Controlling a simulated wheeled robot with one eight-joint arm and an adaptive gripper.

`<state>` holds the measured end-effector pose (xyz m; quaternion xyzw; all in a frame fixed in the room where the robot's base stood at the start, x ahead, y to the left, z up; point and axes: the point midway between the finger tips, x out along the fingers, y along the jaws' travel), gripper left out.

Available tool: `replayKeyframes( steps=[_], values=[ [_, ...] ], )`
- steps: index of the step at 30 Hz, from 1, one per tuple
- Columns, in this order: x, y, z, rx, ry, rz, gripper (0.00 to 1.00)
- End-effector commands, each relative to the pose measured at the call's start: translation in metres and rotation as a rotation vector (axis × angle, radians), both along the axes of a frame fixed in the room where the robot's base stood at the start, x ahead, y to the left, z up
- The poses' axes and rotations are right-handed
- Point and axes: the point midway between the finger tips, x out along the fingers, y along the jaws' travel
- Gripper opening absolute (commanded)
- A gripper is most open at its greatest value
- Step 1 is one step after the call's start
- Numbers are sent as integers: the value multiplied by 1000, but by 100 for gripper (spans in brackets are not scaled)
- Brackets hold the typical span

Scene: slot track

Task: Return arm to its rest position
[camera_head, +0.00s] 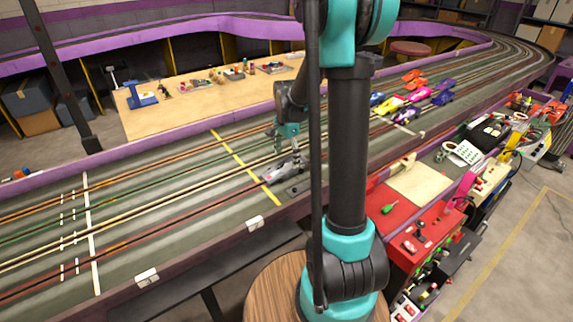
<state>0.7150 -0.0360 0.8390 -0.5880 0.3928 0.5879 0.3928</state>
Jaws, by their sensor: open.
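My arm rises in the middle of the view, black with teal joints. Its far end reaches behind the upright link, over the slot track (150,215). My gripper (287,148) is small in the picture, just above and behind a grey slot car (284,172). The gripper is open, with nothing visibly held in it. The car sits on the track beside a yellow line (237,160). Whether the fingers touch the car cannot be told. Part of the arm and track is hidden by the upright link.
Several coloured cars (418,92) stand on the track farther right. A wooden table (190,100) with small parts is behind the track. A red toolbox (410,230) and a cluttered bench with a power unit (536,147) stand at right. Purple walls (130,150) edge the track.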

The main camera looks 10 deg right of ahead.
Motion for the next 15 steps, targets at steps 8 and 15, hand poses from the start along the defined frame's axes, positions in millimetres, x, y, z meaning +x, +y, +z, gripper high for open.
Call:
replayKeyframes(
  steps=[8, 15],
  values=[
    [0, 0, 52, 0, 0, 0, 82],
    [-1, 0, 72, 0, -1, 3, 82]
  ],
)
